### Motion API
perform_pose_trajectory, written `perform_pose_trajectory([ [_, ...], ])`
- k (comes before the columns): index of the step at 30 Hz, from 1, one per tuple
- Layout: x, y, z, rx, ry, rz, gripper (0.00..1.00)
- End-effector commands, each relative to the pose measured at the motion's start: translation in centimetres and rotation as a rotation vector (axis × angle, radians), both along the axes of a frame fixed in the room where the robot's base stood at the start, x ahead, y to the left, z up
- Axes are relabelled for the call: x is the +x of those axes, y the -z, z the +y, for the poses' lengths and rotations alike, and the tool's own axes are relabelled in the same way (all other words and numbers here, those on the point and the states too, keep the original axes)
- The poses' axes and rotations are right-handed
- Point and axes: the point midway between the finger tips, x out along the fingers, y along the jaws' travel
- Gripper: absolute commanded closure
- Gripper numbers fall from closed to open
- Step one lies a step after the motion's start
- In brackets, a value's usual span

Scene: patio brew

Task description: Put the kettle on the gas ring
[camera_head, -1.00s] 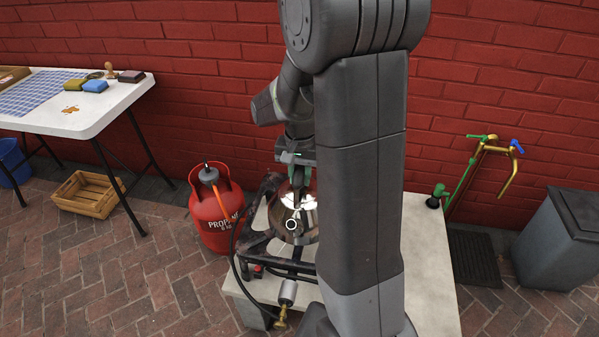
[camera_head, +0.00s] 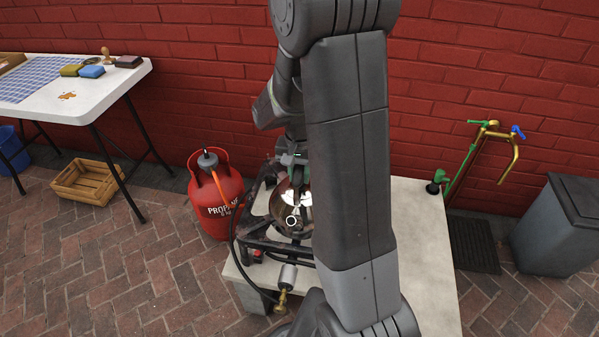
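The kettle (camera_head: 291,212) is shiny steel and stands over the black frame of the gas ring (camera_head: 270,245), which sits on a pale slab. My arm hides the right part of both. My gripper (camera_head: 294,172) is at the top of the kettle, around its handle area. The fingers are small and partly hidden, so I cannot tell whether they are closed on the handle. I cannot see clearly whether the kettle's base touches the ring.
A red propane bottle (camera_head: 217,200) stands left of the ring, with an orange hose and regulator. A white table (camera_head: 110,92) and wooden crate (camera_head: 88,182) are further left. Brass taps (camera_head: 497,145) and a grey bin (camera_head: 558,225) are at right.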

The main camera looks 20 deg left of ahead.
Motion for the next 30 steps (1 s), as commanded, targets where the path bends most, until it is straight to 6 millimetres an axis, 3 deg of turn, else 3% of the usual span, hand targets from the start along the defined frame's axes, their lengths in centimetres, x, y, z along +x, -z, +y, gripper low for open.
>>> perform_pose_trajectory([
  [1,0.0,0.0,0.0,0.000,0.000,0.001,0.65],
  [3,0.0,0.0,0.0,-0.001,0.000,0.001,0.55],
  [14,0.0,-0.6,0.0,0.000,0.000,0.000,0.55],
  [30,0.0,-10.8,0.0,0.002,0.000,-0.001,0.55],
])
